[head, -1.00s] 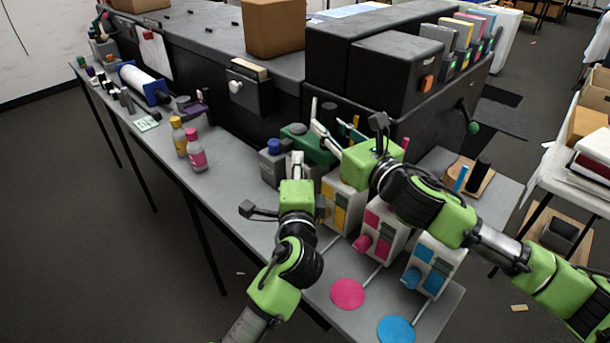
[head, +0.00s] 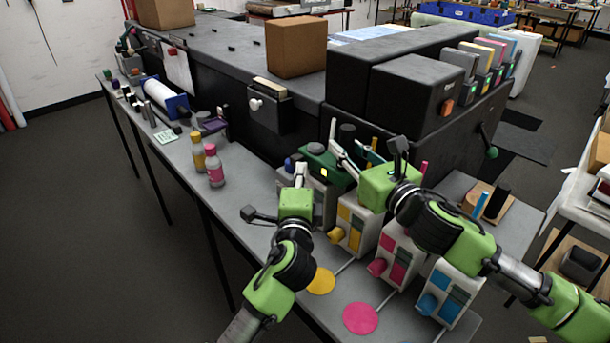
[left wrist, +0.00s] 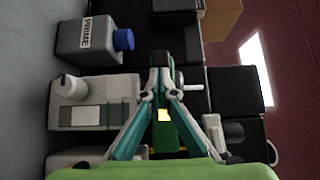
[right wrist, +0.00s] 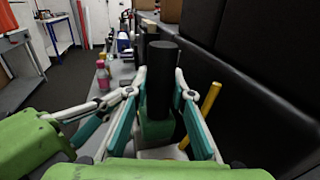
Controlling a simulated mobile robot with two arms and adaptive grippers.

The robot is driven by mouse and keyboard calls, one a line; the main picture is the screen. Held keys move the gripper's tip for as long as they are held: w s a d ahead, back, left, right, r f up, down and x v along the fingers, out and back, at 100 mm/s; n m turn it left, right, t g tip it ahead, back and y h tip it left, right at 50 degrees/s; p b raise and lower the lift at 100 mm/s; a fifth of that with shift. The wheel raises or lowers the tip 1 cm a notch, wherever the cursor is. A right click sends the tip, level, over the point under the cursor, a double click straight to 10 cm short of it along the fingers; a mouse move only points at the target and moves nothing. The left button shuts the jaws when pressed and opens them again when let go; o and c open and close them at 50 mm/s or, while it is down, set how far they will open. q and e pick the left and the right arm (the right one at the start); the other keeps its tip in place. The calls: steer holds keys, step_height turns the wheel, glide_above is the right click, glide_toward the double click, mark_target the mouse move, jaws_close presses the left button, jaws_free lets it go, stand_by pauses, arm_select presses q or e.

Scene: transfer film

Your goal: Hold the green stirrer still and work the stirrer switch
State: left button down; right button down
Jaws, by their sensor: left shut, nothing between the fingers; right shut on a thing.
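The green stirrer (head: 318,158) stands among the machines on the bench, with a bright yellow-lit switch (head: 324,173) on its front. The switch also glows in the left wrist view (left wrist: 164,115). My left gripper (head: 299,168) is shut and empty, just in front of the stirrer; I cannot tell whether its tips touch it. My right gripper (head: 337,142) is shut on the stirrer, its fingers on either side of the black upright cylinder (right wrist: 161,80) above the green body (right wrist: 157,130). The fingers partly hide the stirrer.
A grey PRIME box (left wrist: 88,40) with a blue knob stands beside the stirrer. Yellow (head: 352,225), pink (head: 398,255) and blue (head: 448,290) dispensers stand in front. Two bottles (head: 214,165) stand to the left. The dark machine (head: 420,95) stands behind.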

arm_select(q)
steer(key=s+d, duration=0.2)
steer(key=s, duration=1.1)
arm_select(e)
steer(key=c, duration=1.7)
jaws_free()
steer(key=shift+s+d, duration=0.1)
steer(key=shift+s, duration=0.05)
